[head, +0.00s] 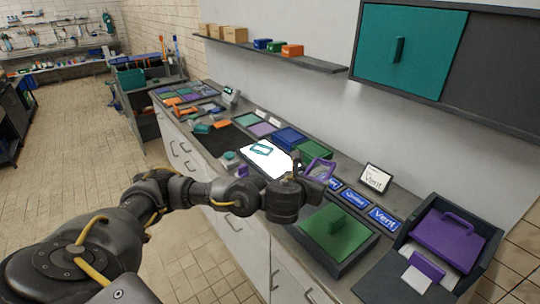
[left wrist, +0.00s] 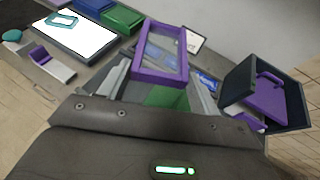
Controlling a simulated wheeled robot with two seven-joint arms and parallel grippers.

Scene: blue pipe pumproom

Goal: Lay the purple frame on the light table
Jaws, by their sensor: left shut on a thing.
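The purple frame (head: 331,171) is a thin rectangular ring, held tilted in the air by my left gripper (head: 301,178). It also shows in the left wrist view (left wrist: 158,78), between the fingers. The light table (head: 275,167) is a bright white panel set in the counter, left of the gripper in the head view. It shows at the upper left in the left wrist view (left wrist: 88,40). A teal frame (head: 261,149) lies on its far part; the near part is bare. My right gripper is not in view.
A green lidded panel (head: 336,230) lies in the counter below the gripper. Blue "Vent" signs (head: 384,218) line the wall side. A dark box with a purple lid (head: 447,236) stands at the right. Blue (head: 288,138) and green (head: 313,150) blocks stand behind the light table.

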